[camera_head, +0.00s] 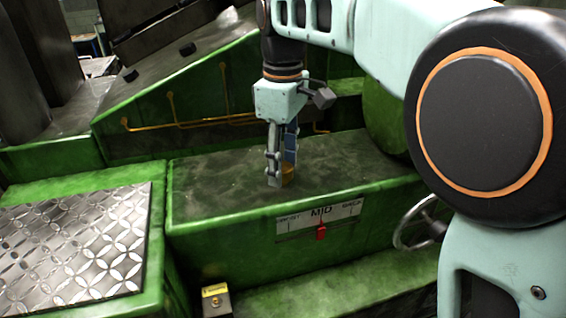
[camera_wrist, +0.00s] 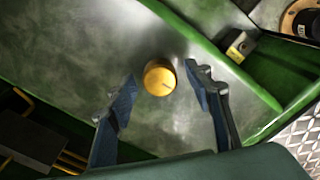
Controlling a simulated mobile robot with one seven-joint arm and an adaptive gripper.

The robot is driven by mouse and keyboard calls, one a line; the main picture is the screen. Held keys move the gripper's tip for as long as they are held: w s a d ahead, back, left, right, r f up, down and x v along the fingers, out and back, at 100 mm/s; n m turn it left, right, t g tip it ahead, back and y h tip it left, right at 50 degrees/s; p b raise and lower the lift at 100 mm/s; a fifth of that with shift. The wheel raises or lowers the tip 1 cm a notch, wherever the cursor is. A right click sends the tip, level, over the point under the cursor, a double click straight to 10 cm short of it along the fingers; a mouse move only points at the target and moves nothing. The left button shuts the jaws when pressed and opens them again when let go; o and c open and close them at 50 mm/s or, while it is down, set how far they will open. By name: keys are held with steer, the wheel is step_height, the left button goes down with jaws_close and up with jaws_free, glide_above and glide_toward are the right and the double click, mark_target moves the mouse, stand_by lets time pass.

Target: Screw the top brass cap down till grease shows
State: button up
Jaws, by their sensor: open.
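The brass cap (camera_wrist: 160,77) is round and yellow and stands on the green machine's flat top (camera_wrist: 75,50). In the wrist view it lies between and slightly beyond my open fingertips, with a dark line on its top. My gripper (camera_wrist: 163,85) is open, with a gap on both sides of the cap. In the head view my gripper (camera_head: 281,180) points down at the machine top, and the cap (camera_head: 288,175) is partly hidden behind a finger. I cannot see any grease around the cap.
A scale plate marked MID (camera_head: 320,218) with a red pointer (camera_head: 321,232) is on the front face. A handwheel (camera_head: 420,222) is at right, a small yellow-topped box (camera_head: 215,299) below, and a patterned metal plate (camera_head: 75,245) at left. Brass pipes (camera_head: 190,124) run behind.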

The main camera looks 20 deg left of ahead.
steer(key=shift+c, duration=0.4)
steer(key=c, duration=1.1)
steer(key=shift+r, duration=0.1)
steer(key=m+p, duration=0.2)
steer(key=m, duration=0.1)
steer(key=shift+r, duration=0.1)
steer(key=m+p, duration=0.2)
steer(key=m, duration=0.2)
steer(key=shift+m+p, duration=0.3)
steer(key=shift+p, duration=0.05)
steer(key=m+p, duration=0.1)
steer(key=m, duration=0.3)
steer(key=shift+p, duration=0.3)
steer(key=shift+m+p, duration=0.5)
steer(key=shift+m, duration=1.5)
steer(key=shift+f, duration=0.2)
